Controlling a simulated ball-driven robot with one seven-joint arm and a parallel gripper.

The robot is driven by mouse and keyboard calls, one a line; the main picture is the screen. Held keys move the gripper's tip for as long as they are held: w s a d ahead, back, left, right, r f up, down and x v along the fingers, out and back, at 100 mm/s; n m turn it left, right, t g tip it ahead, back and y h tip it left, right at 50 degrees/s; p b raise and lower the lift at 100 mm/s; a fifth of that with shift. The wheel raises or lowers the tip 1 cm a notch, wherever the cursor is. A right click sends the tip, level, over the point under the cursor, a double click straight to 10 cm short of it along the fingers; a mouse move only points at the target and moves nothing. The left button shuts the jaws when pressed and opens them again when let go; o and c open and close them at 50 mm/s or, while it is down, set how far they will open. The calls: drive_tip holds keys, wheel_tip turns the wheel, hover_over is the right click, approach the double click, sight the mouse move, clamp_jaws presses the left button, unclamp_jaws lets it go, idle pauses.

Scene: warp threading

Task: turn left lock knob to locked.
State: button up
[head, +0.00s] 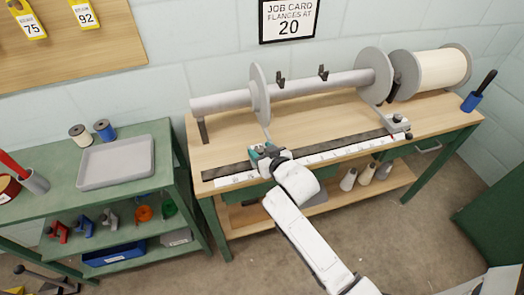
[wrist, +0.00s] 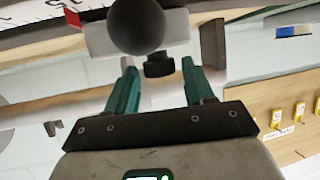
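The left lock knob is a small dark knob (wrist: 159,66) on a light block, seen in the wrist view. A larger dark ball (wrist: 137,24) shows in front of a grey block just above it in that picture. My gripper (wrist: 158,78) is open, with one teal finger on each side of the small knob and a visible gap to both. In the head view my gripper (head: 264,151) is at the rail's left part, below the left flange disc (head: 259,95), and mostly hides the knob there. Which way the knob is turned cannot be told.
A white scale (head: 340,150) and dark rail run along the bench's front edge. A green side table (head: 70,185) with a tray stands left.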

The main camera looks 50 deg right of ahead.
drive_tip(key=c, duration=0.8)
drive_tip(key=shift+f, duration=0.1)
